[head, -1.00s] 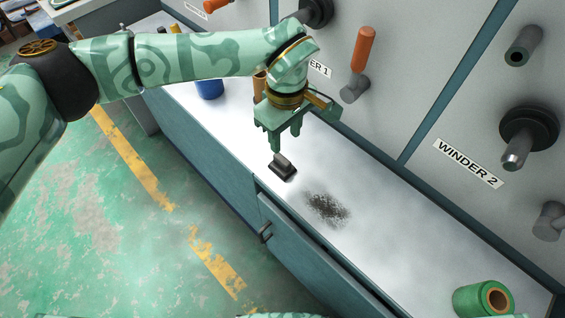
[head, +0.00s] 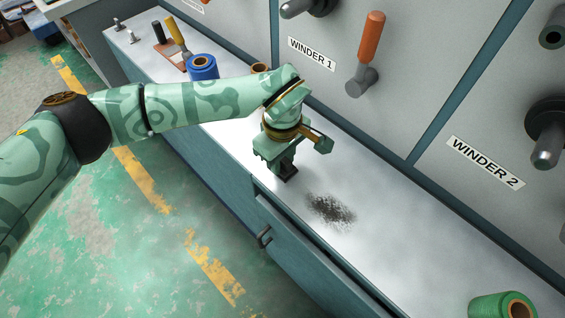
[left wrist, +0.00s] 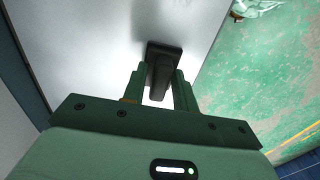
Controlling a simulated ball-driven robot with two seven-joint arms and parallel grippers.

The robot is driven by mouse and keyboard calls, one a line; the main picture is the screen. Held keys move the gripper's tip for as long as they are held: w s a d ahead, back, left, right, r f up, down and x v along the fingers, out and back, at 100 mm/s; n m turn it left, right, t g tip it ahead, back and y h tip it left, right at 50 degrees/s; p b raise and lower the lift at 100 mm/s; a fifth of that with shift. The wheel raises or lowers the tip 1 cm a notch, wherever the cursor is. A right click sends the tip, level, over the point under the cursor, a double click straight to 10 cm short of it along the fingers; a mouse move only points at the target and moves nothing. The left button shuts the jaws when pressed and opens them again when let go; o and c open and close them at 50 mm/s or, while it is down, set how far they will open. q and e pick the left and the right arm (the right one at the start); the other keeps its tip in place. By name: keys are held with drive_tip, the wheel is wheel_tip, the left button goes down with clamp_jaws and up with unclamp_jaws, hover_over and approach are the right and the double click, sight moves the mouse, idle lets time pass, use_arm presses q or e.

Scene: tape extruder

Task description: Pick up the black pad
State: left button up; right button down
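The black pad (head: 287,176) sits on the pale metal counter, just beyond its front edge. In the left wrist view the pad (left wrist: 168,50) shows its flat base and a raised dark handle. My left gripper (head: 284,164) points down over the pad. In the left wrist view its two fingers (left wrist: 160,82) stand on either side of the handle, with narrow gaps, so it looks open. In the head view the fingers hide part of the pad. My right gripper is not in view.
A dark powdery smudge (head: 330,211) lies on the counter right of the pad. A green roll (head: 500,306) is at the lower right, and a blue spool (head: 202,67) stands behind my arm. The winder panel with an orange-handled lever (head: 371,40) rises behind the counter.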

use_arm(q)
clamp_jaws()
